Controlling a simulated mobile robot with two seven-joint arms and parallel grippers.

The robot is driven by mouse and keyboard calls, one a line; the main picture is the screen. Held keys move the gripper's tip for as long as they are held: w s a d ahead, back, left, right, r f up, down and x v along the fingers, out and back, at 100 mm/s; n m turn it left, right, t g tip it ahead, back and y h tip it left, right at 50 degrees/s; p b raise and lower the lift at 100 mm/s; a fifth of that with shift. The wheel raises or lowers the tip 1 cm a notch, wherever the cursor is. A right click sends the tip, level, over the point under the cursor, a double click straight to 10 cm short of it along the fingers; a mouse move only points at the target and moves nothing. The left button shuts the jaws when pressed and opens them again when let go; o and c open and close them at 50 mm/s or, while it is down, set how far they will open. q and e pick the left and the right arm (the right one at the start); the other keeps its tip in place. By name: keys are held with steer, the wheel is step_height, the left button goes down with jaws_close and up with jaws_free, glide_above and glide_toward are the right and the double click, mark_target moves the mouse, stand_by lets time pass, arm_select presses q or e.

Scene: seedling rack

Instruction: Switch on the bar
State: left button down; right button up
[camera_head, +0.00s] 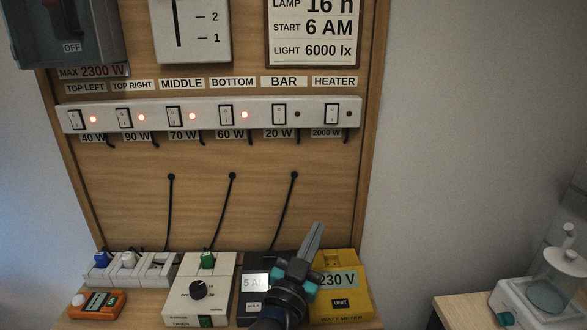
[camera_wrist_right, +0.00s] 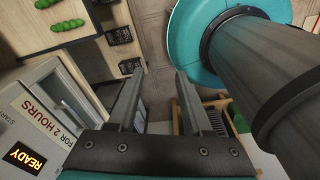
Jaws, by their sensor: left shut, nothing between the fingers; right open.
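The white switch strip (camera_head: 210,116) runs across the wooden board. The BAR switch (camera_head: 279,113) sits under the BAR label (camera_head: 284,82), with a 20 W tag below it, and the small light beside it is dark. The top left, top right, middle and bottom switches have red lights lit. The HEATER switch (camera_head: 331,113) has a dark light. My left gripper (camera_head: 317,230) is shut and empty, pointing up, below the strip and in front of the lower board. My right gripper (camera_wrist_right: 155,90) is open and empty in the right wrist view, away from the board.
Below the board stand a timer (camera_head: 199,290), a dark device (camera_head: 255,285) partly hidden by my left gripper, a yellow watt meter (camera_head: 340,298) and an orange device (camera_head: 98,303). Black cords hang on the board.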

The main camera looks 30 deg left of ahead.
arm_select(q)
steer(key=s+a+r+n+t+y, duration=0.1)
steer(key=a+r+n+y, duration=0.5)
steer(key=r+y, duration=0.4)
steer(key=shift+s+a+r+n+y, duration=0.35)
steer(key=shift+n+y, duration=0.25)
steer(key=shift+y, duration=0.1)
arm_select(e)
steer(key=shift+a+r, duration=0.25)
arm_select(q)
steer(key=shift+p, duration=0.3)
arm_select(e)
steer(key=shift+d, duration=0.1)
